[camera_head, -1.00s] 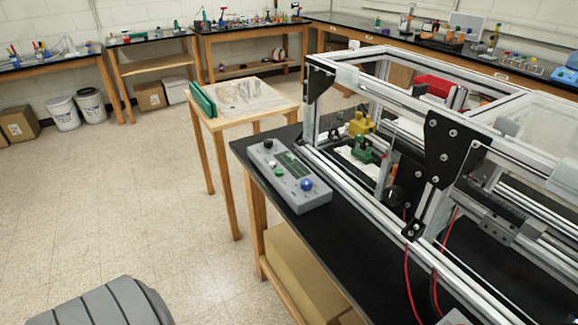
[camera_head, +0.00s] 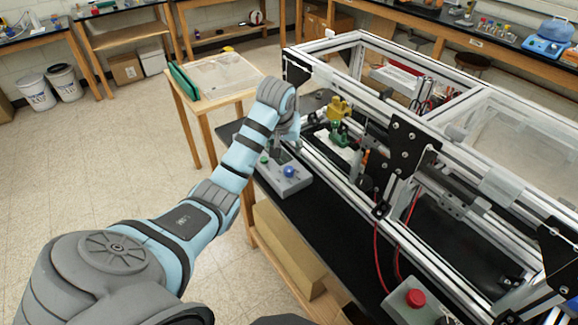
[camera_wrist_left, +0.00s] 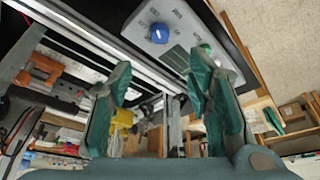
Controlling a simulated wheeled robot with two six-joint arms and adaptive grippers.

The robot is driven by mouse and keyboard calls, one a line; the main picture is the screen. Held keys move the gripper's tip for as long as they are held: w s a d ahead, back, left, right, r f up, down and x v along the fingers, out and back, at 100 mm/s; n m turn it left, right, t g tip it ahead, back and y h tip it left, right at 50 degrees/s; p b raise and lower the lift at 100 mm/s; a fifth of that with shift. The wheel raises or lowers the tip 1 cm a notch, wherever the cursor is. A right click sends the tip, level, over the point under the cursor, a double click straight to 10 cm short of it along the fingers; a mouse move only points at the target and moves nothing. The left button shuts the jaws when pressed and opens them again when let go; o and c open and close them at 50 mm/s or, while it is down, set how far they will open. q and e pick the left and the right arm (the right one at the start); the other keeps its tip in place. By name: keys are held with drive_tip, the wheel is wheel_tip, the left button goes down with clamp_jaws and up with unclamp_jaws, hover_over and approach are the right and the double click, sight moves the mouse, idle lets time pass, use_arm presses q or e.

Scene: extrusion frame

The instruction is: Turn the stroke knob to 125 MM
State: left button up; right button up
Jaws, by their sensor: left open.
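The grey control box (camera_head: 291,185) lies on the black bench top, partly covered by my left arm in the head view. Its blue knob (camera_head: 289,172) shows near the front, with a green button (camera_head: 264,160) to its left. In the left wrist view the blue knob (camera_wrist_left: 159,33) has a white pointer line and lettering around it, too small to read. I cannot tell which control is the stroke knob. My left gripper (camera_wrist_left: 160,82) is open and empty, its green fingers apart from the blue knob. The head view shows it over the box's far end. My right gripper is not in view.
The aluminium extrusion frame (camera_head: 395,150) stands close right of the box, with yellow (camera_head: 339,108) and green parts inside. A red-button box (camera_head: 410,300) is at front right. A small wooden table (camera_head: 225,75) stands behind. Open floor lies left.

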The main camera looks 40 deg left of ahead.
sight(289, 170)
use_arm(q)
drive_tip(key=x, duration=1.3)
drive_tip(key=shift+w+f+b, duration=0.1)
drive_tip(key=shift+f+b, duration=0.25)
drive_tip(key=shift+r, duration=0.1)
drive_tip(key=shift+c, duration=0.8)
clamp_jaws()
